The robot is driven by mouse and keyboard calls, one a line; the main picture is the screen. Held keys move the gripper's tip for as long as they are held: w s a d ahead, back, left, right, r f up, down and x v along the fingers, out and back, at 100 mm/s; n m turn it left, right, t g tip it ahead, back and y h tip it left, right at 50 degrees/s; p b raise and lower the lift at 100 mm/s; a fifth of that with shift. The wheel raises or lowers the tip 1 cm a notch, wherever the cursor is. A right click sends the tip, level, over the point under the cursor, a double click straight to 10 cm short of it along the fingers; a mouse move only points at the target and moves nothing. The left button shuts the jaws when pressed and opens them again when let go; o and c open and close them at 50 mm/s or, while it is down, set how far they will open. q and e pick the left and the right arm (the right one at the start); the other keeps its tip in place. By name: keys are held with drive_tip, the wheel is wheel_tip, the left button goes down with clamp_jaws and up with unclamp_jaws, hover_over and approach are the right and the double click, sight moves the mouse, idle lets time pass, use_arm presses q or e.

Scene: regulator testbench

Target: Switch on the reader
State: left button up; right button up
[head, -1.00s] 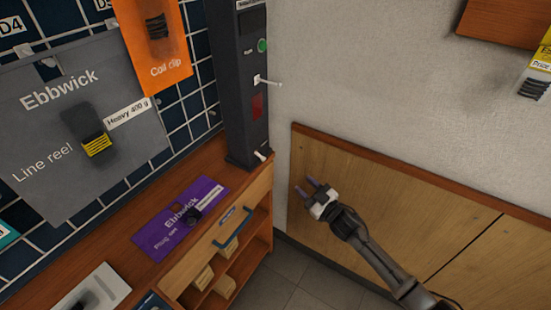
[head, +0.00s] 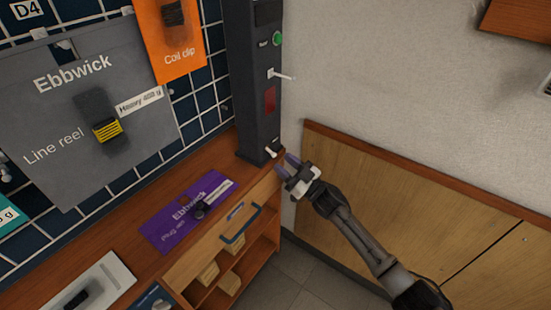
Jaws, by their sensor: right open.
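The reader appears to be the tall dark grey column (head: 255,105) standing at the right end of the wooden counter. It has a green round button (head: 278,39), a pale lever (head: 283,77) on a white plate, a dark red window (head: 270,99), and a small white toggle (head: 271,152) near its foot. The lettering on it is too small to read. My right gripper (head: 286,166) is open and empty, its fingers pointing up and left just right of and below the small toggle. I cannot tell whether it touches. My left gripper is not in view.
A purple Ebbwick card (head: 175,225) lies on the counter (head: 145,262). A drawer with a blue handle (head: 240,224) and open shelves sit below. Grey (head: 50,155) and orange (head: 178,55) hanging cards cover the tiled wall at left. Wooden panelling (head: 400,205) lines the right wall.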

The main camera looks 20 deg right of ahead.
sight(275, 154)
drive_tip(key=shift+b+x, duration=0.3)
drive_tip(key=shift+x, duration=1.7)
clamp_jaws()
